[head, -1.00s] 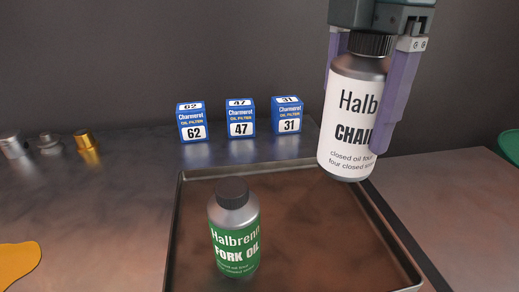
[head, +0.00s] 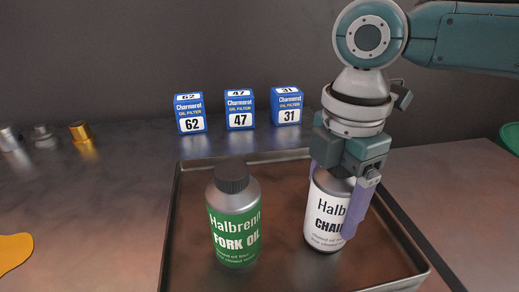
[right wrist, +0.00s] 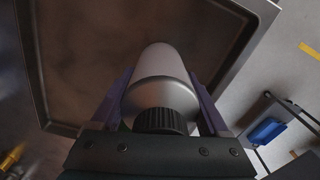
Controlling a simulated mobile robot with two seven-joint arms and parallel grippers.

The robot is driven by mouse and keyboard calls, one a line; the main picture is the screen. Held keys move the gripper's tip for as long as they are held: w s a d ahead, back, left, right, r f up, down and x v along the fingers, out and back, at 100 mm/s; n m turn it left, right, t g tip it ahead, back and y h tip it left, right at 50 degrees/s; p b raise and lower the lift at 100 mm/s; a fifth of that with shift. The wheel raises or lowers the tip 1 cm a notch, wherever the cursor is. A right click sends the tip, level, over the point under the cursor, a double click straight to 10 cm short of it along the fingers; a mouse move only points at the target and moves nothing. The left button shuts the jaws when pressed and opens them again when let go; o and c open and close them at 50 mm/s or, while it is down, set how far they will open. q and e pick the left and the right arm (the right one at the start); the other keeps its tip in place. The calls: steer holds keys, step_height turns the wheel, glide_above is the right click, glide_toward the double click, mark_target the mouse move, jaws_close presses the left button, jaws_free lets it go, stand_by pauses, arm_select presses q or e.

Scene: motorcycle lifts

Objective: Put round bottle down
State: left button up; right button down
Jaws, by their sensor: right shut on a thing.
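The round bottle with a white label reading "CHAIN" (head: 323,222) is upright at the right side of the tray (head: 172,225). My right gripper (head: 338,200) is shut on it from above, with a purple finger on each side. The gripper hides its cap in the head view. In the right wrist view the bottle (right wrist: 160,85) lies between the fingers, its black cap toward the camera. I cannot tell whether its base touches the tray floor. A green-labelled "FORK OIL" bottle (head: 234,225) stands in the tray to its left, apart from it. My left gripper is not in view.
Three blue oil filter boxes, 62 (head: 189,114), 47 (head: 239,110) and 31 (head: 286,106), stand behind the tray. Small metal parts (head: 80,132) and a yellow item (head: 14,252) are at the left. A green object (head: 511,138) is at the right edge. The tray's middle back is clear.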

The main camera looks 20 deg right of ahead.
jaws_free()
steer(key=shift+f, duration=0.1)
step_height(320, 180, up, 11)
steer(key=shift+w+r+p, duration=0.1)
steer(key=shift+r+p, duration=0.1)
steer(key=shift+p, duration=0.6)
steer(key=shift+r, duration=0.45)
